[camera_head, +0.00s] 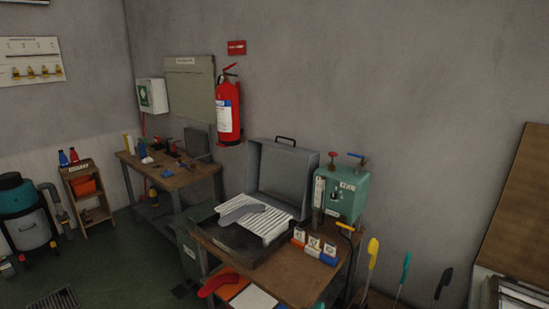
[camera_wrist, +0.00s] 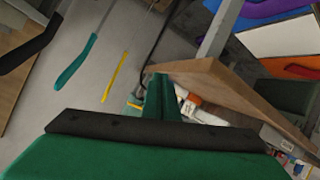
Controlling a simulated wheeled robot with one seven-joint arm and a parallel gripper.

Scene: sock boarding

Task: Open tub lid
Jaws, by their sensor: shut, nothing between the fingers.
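The grey metal tub (camera_head: 243,243) sits on the wooden bench in the head view. Its lid (camera_head: 280,177) stands upright at the back, with a black handle on its top edge. A white ribbed rack (camera_head: 262,222) lies across the tub's opening, with a flat grey sock-shaped piece (camera_head: 241,212) on it. My gripper (camera_wrist: 162,88) shows only in the wrist view. Its green fingers are together and hold nothing. It is beside the wooden bench edge (camera_wrist: 225,95). The tub and lid cannot be made out in the wrist view.
A green machine (camera_head: 342,193) with valves stands right of the lid.

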